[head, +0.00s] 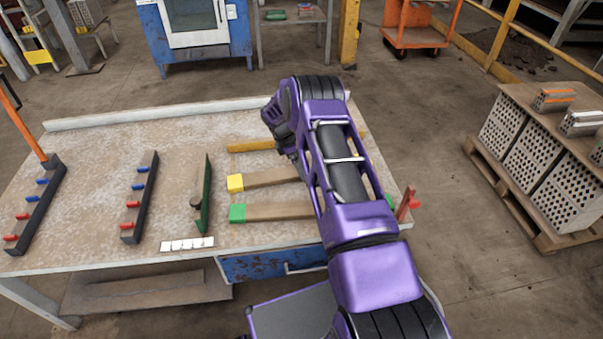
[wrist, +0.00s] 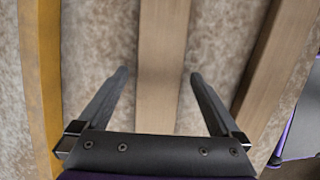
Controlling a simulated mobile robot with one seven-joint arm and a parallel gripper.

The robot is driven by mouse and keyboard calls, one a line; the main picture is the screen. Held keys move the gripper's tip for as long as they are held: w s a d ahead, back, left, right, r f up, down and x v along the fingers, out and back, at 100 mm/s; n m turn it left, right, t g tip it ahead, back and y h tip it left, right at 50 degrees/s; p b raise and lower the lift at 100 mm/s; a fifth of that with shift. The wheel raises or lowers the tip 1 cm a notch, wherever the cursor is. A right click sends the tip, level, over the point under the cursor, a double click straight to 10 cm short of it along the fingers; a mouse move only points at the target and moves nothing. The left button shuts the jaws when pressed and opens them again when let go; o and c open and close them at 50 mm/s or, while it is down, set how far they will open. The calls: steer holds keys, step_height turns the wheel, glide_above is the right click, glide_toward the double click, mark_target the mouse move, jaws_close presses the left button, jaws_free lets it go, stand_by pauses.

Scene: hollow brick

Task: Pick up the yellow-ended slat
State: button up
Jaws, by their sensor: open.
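The yellow-ended slat (head: 272,177) lies flat on the workbench, a plain wooden strip with a yellow block at its left end. Its right part is hidden behind my purple arm. In the wrist view a bare wooden slat (wrist: 163,60), by its place between neighbours the yellow-ended one, runs up the middle; its yellow end is out of view. My gripper (wrist: 158,73) is open and empty, one dark finger on each side of this slat with gaps between. Its height above the slat is hard to tell. In the head view my arm mostly hides the fingers.
A mustard bar (head: 252,146) lies behind the slat and a green-ended slat (head: 280,211) in front, both close. Further left on the workbench (head: 105,150) stand a green plate (head: 204,195) and dark racks with red and blue pegs (head: 140,200).

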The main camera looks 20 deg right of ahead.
steer(key=shift+x, duration=0.8)
steer(key=shift+c, duration=0.2)
jaws_close()
